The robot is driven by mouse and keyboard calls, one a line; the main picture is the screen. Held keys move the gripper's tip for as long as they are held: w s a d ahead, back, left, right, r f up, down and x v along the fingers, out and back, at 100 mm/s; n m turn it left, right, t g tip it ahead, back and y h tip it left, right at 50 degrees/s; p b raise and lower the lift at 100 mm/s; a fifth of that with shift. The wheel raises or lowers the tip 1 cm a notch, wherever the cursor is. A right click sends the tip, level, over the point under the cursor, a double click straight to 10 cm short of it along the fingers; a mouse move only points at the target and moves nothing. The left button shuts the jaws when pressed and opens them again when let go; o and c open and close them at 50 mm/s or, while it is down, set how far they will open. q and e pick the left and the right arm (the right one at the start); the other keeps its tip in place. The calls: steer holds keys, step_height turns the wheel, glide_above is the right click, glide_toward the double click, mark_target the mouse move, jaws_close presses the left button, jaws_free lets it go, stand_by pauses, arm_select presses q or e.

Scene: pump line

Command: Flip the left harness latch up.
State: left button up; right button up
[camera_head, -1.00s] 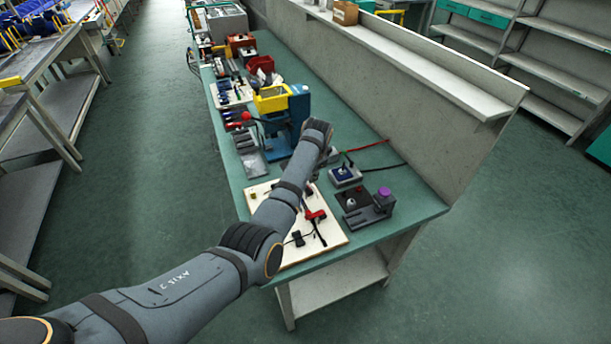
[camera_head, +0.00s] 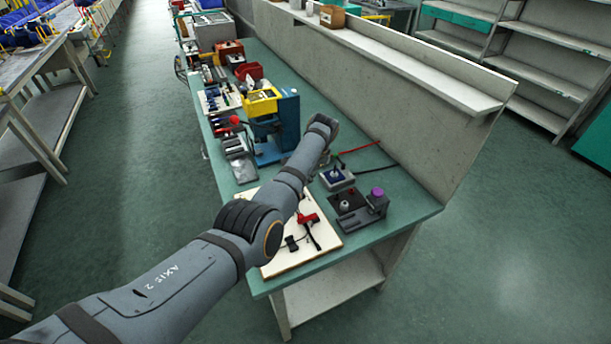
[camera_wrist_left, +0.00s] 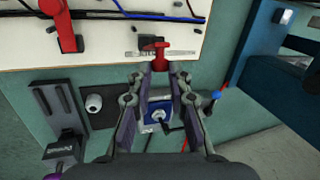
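A white harness board (camera_head: 283,262) lies on the near end of the green bench. One red latch (camera_head: 309,218) with a black strap shows on it; my left arm covers part of the board. In the left wrist view the board (camera_wrist_left: 105,53) is at the top. One red latch (camera_wrist_left: 159,55) is straight ahead of my left gripper (camera_wrist_left: 158,78), and another red latch (camera_wrist_left: 67,30) is at upper left. The gripper's fingers are apart and empty, with the tips close to the central latch; contact cannot be told. The head view hides this gripper.
A blue switch box (camera_head: 337,177) and a dark fixture with a purple knob (camera_head: 377,192) stand beside the board. A blue and yellow machine (camera_head: 275,122) stands farther back. A grey wall (camera_head: 400,130) borders the bench.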

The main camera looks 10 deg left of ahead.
arm_select(q)
steer(key=o, duration=0.4)
steer(key=v, duration=1.2)
